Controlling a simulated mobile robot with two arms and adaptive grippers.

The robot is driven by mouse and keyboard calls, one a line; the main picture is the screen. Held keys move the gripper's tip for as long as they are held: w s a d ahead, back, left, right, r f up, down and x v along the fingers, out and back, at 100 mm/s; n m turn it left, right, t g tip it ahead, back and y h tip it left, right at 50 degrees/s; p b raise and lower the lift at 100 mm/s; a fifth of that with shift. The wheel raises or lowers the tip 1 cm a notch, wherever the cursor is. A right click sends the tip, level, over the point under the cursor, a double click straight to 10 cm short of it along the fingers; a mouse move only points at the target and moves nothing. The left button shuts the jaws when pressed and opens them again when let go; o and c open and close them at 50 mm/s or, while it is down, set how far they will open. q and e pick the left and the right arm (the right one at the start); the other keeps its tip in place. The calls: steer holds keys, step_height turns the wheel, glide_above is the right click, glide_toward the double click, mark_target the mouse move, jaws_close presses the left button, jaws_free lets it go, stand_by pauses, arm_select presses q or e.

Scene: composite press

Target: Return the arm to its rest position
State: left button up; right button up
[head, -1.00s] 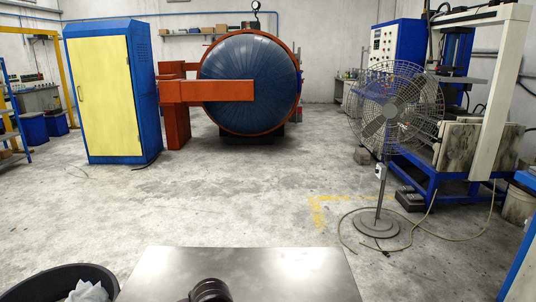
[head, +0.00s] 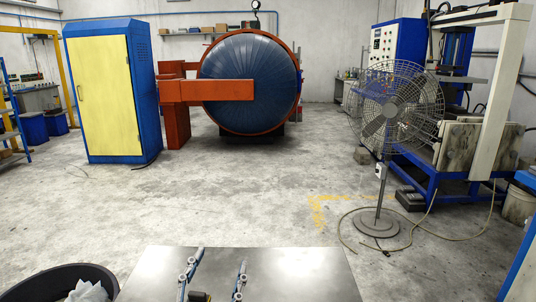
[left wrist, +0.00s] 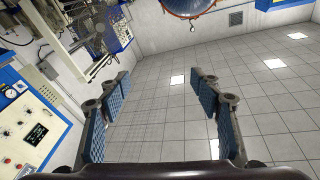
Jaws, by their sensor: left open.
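My left gripper (head: 221,258) shows at the bottom of the head view, above or over a bare metal tabletop (head: 310,275). Its two fingers are spread apart and point up in the picture, with nothing between them. In the left wrist view the same gripper (left wrist: 158,74) is open and empty, with its blue-padded fingers wide apart. Behind them is a tiled surface with bright square lights, which looks like the ceiling. My right gripper is in neither view.
A black bin (head: 55,283) with crumpled white material stands left of the table. A pedestal fan (head: 377,225) with a hose on the floor and a press frame (head: 490,95) stand at right. A blue-yellow cabinet (head: 105,95) and a round vessel (head: 250,85) stand behind open floor.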

arm_select(q)
steer(key=s+a+f+n+g+y, duration=0.35)
steer(key=a+f, duration=0.35)
steer(key=f, duration=0.5)
steer(key=s+a+f+g, duration=0.2)
steer(key=s+f+g, duration=0.4)
steer(key=s+f, duration=0.5)
steer(key=s+a+f+g, duration=0.2)
steer(key=s+f+g, duration=0.55)
steer(key=s, duration=0.55)
step_height(320, 180, down, 28)
steer(key=s, duration=0.2)
steer(key=s+a+f+g, duration=0.1)
steer(key=s+a+f, duration=0.1)
steer(key=s+f, duration=1.2)
steer(key=shift+s+a+f+m+g, duration=0.3)
steer(key=shift+s+f+m, duration=0.05)
steer(key=shift+s, duration=0.9)
